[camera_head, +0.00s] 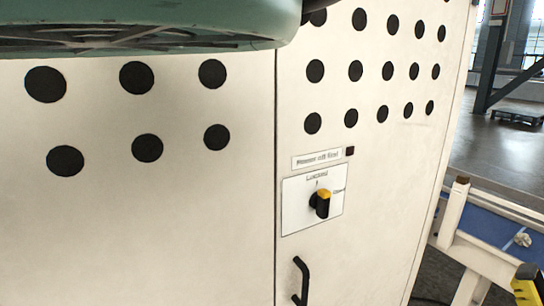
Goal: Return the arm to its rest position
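My gripper is not in view, and I cannot make out the pose of my arm. A large teal rounded body with a dark ribbed underside cuts across the top left, close to the camera; I cannot tell whether it belongs to my arm. Below it stands a cream cabinet (180,230) with rows of round black holes. Its right panel carries a rotary switch (321,203) with a black and yellow knob on a white label plate (296,215). The small printing is hard to read.
A black handle (300,282) sits low on the cabinet's right panel. At the right is a cream-framed table or conveyor with a blue surface (485,225). A yellow and black object (527,287) is cut off at the lower right. Open floor (500,150) lies behind.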

